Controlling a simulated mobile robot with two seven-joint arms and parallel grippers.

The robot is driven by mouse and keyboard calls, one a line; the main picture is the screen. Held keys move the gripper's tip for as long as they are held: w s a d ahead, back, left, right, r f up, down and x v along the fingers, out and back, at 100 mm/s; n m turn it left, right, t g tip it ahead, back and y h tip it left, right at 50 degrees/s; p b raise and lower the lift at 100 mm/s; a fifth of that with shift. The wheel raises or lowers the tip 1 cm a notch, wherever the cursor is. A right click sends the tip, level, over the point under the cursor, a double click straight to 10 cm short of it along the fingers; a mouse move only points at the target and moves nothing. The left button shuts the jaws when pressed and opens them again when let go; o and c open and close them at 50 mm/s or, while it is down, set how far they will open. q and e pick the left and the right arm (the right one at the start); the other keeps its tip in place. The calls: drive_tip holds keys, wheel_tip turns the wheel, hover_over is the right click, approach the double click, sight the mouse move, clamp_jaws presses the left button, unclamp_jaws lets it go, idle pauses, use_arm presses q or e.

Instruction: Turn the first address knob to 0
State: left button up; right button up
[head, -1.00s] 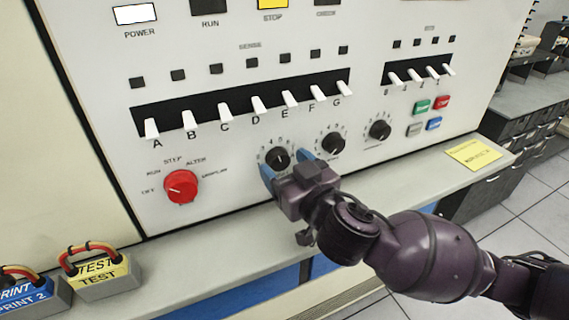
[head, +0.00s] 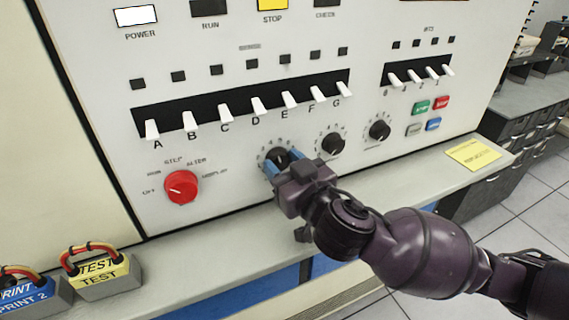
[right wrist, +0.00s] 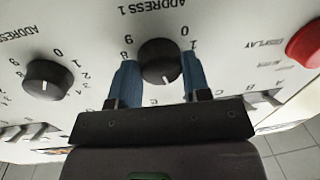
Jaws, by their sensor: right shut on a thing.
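The first address knob (head: 276,156) is black and round, left of two similar knobs on the white panel. My right gripper (head: 284,164) is shut on it, with one blue finger on either side. In the right wrist view the knob (right wrist: 160,60) sits between the blue fingers under the upside-down label "ADDRESS 1". Its white pointer mark faces away from that label, toward the gripper body. The digits 0, 1, 8 and 9 show around the label side; the digits on the pointer side are hidden by the gripper. My left gripper is not in view.
The second knob (head: 332,145) is close on the right, with a third (head: 379,130) beyond. A red rotary switch (head: 181,187) is at left. White toggle switches (head: 259,106) run above. A grey ledge (head: 225,237) lies below, with padlocks (head: 97,274) at left.

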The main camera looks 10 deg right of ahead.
drive_tip(key=n+p, duration=0.4)
drive_tip(key=p, duration=0.1)
drive_tip(key=shift+r+n, duration=0.25)
drive_tip(key=shift+n, duration=0.05)
drive_tip(key=shift+n+p, duration=0.4)
drive_tip(key=shift+p, duration=0.2)
drive_tip(key=shift+f+n+g+p, duration=0.1)
drive_tip(key=shift+n+g+p, duration=0.2)
drive_tip(key=shift+n+p, duration=0.5)
drive_tip(key=shift+a+n+h, duration=0.1)
drive_tip(key=shift+n+h, duration=0.3)
drive_tip(key=shift+n, duration=1.4)
drive_tip(key=n+h, duration=0.1)
drive_tip(key=n, duration=0.4)
drive_tip(key=shift+a+n, duration=0.1)
drive_tip(key=shift+n, duration=0.3)
drive_tip(key=n+h, duration=0.1)
drive_tip(key=n, duration=0.4)
drive_tip(key=shift+s+f, duration=0.1)
drive_tip(key=shift+f, duration=0.05)
drive_tip(key=shift+n, duration=0.4)
